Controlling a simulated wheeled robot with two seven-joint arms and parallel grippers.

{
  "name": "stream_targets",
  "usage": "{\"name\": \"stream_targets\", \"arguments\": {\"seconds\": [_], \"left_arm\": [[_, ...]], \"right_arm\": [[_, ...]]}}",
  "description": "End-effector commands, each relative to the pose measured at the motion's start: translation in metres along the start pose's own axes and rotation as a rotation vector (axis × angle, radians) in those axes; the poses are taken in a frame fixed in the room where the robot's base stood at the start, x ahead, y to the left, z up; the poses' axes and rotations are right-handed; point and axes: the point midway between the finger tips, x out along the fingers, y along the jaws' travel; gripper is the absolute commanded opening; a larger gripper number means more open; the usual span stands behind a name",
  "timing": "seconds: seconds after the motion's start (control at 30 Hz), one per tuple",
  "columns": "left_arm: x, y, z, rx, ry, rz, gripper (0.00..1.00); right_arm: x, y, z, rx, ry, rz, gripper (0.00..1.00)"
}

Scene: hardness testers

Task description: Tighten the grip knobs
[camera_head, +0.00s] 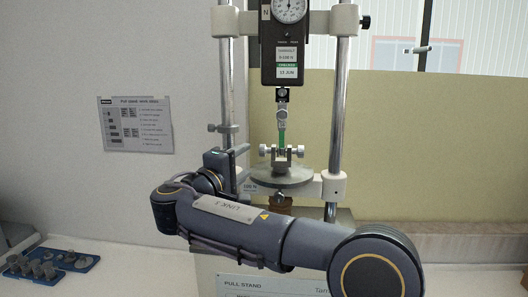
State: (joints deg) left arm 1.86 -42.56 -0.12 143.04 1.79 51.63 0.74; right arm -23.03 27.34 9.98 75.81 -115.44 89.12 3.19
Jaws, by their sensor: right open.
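A lower grip (282,157) stands on the round metal plate of the pull stand. It has a silver grip knob on its left side (263,150) and another on its right side (300,150). A green strip (282,141) rises from this grip to the upper grip (281,116) under the force gauge. My right arm crosses in front of the stand from the lower right. My right gripper (238,160) is open, just left of the left knob and apart from it, partly hidden by its own wrist. My left gripper is out of view.
The stand has two upright steel posts (339,100) and a dial gauge (289,10) above. A small clamp (223,128) sits on the left post. A blue tray (72,258) with several metal parts lies at lower left. A printed sheet (136,124) hangs on the wall.

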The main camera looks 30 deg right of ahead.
Motion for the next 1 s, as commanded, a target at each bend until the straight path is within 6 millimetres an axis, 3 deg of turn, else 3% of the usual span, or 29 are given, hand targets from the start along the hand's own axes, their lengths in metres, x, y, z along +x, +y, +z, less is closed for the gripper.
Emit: {"name": "stream_targets", "arguments": {"seconds": [0.4,0.77,1.0], "left_arm": [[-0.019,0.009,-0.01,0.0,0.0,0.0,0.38],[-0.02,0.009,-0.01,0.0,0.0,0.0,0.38],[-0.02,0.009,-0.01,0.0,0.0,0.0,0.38]], "right_arm": [[0.063,0.001,0.001,-0.003,-0.003,-0.004,0.5],[0.071,-0.001,0.001,-0.002,-0.001,-0.004,0.5],[0.071,-0.001,0.001,-0.002,-0.001,-0.004,0.23]]}}
